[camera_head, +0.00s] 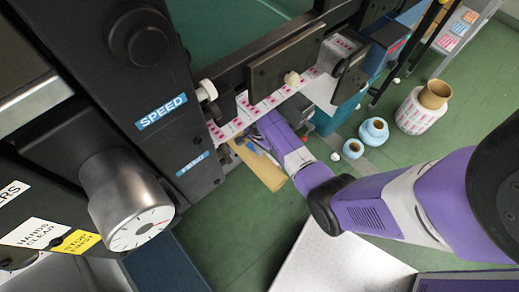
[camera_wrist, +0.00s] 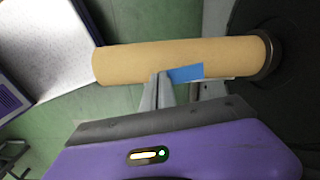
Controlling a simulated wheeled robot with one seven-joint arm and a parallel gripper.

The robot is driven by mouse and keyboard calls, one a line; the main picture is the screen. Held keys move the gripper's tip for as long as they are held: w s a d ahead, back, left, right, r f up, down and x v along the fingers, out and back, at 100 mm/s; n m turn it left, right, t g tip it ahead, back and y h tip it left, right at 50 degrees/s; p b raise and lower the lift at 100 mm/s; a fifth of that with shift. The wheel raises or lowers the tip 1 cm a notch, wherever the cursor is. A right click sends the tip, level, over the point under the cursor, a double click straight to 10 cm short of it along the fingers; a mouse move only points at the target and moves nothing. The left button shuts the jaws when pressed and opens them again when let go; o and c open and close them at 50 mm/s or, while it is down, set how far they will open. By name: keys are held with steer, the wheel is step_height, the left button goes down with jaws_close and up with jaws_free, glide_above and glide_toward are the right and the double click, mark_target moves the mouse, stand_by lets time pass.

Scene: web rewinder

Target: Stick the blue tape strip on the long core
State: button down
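The long core (camera_wrist: 125,63) is a plain tan tube lying crosswise in the wrist view, its right end against a dark round flange. In the head view the core (camera_head: 262,170) is partly hidden below the machine. The blue tape strip (camera_wrist: 187,73) shows against the core's lower edge, right of its middle. I cannot tell whether it lies flat on the core or just in front. My gripper (camera_wrist: 182,88) has its two fingers apart, with a gap between them, and their tips at the strip. In the head view my gripper is mostly hidden beside the core.
The printed label web (camera_head: 240,122) runs above my wrist. The dark machine panel with a silver knob (camera_head: 130,205) stands at left. Blue rolls (camera_head: 373,132) and a large roll (camera_head: 418,112) stand on the green floor. A white surface (camera_head: 335,262) lies below my arm.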

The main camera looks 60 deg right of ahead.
mark_target(259, 158)
steer(key=shift+f+b, duration=1.3)
steer(key=shift+f, duration=0.15)
steer(key=shift+f, duration=0.2)
steer(key=c, duration=1.6)
jaws_free()
steer(key=shift+r, duration=0.1)
steer(key=shift+r+p, duration=0.35)
steer(key=shift+r, duration=3.45)
